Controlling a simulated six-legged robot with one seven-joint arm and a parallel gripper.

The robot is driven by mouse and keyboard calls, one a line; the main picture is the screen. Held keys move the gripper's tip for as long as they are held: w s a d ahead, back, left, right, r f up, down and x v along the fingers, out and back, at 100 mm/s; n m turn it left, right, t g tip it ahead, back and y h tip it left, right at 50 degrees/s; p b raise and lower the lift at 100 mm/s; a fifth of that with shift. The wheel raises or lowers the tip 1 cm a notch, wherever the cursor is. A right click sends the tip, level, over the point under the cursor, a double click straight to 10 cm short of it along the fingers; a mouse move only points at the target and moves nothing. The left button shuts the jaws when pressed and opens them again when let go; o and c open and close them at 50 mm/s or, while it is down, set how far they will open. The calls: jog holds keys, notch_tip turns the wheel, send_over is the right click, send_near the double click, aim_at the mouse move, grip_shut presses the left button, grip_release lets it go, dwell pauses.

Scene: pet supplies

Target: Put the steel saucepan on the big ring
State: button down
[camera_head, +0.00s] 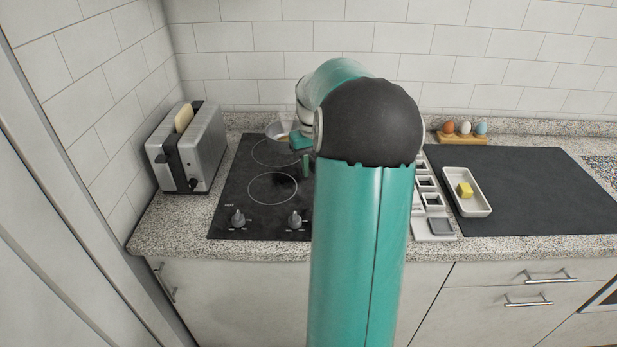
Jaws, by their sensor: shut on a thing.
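The steel saucepan (275,131) shows only in part, as a small silvery rim and side at the back of the black cooktop (229,205). My gripper (301,146) is at its right side, shut on it; my arm hides the fingertips and most of the grip. The pan is over or near the back left ring (262,158); I cannot tell whether it touches the glass. A front left ring (273,202) is bare. My arm covers the right part of the cooktop, so I cannot tell which ring is the big one.
A toaster (207,150) with bread (184,117) stands left of the cooktop. Two knobs sit at the cooktop's front. Right are a tray with square compartments (434,219), a white dish (480,206) with a yellow block (465,190), a dark mat (540,185) and an egg holder (463,139).

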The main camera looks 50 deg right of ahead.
jog(key=w+f, duration=0.1)
jog(key=w+d+f, duration=0.1)
jog(key=shift+w+d+f, duration=0.1)
jog(key=shift+d+f, duration=0.05)
jog(key=shift+f, duration=0.2)
jog(key=shift+w+f, duration=0.15)
jog(key=shift+f, duration=1.45)
jog(key=c, duration=1.2)
grip_release()
jog(key=shift+f, duration=0.15)
